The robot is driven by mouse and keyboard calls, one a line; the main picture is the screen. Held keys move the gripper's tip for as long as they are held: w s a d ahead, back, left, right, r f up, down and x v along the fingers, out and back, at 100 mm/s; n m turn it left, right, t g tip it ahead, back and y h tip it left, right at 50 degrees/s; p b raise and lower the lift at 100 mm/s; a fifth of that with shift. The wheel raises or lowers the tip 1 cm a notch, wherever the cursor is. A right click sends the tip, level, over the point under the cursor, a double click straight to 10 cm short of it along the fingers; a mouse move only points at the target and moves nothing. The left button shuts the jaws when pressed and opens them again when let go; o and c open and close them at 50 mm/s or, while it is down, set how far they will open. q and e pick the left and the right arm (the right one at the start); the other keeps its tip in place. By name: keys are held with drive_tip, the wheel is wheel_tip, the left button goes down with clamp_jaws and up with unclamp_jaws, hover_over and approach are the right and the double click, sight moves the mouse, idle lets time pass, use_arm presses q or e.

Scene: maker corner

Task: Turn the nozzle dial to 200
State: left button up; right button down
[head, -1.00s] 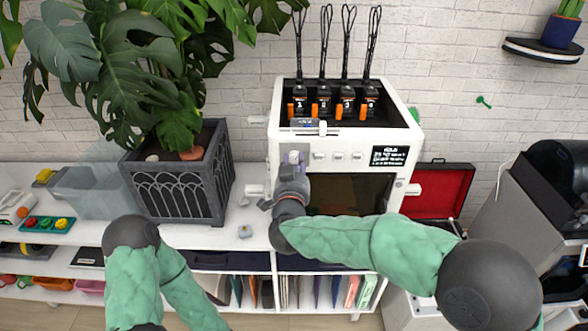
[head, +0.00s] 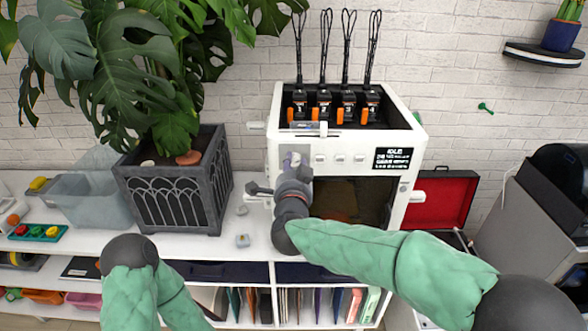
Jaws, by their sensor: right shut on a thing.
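The white 3D printer (head: 408,150) stands on the white shelf unit. The nozzle dial (head: 294,157) is a small pale grey knob at the upper left of its front, mostly covered by my right gripper. My right gripper (head: 295,168) is shut on the dial, its dark body reaching up from below. Because of this cover, I cannot read the dial's pointer or scale. The printer's small dark screen (head: 392,158) has white text too small to read surely. My left arm is at the lower left, and its gripper is out of view.
A dark planter (head: 180,190) with a large leafy plant stands left of the printer. A clear bin (head: 85,200) is further left. An open red-lined case (head: 440,197) is at the right. Small grey pieces (head: 242,240) lie on the shelf top.

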drive_tip(key=shift+r, duration=0.2)
idle(0.3)
drive_tip(key=c, duration=0.9)
unclamp_jaws()
drive_tip(key=shift+d, duration=0.1)
drive_tip(key=shift+f, duration=0.1)
drive_tip(key=shift+s, duration=0.5)
drive_tip(key=s, duration=1.1)
drive_tip(key=shift+r, duration=0.3)
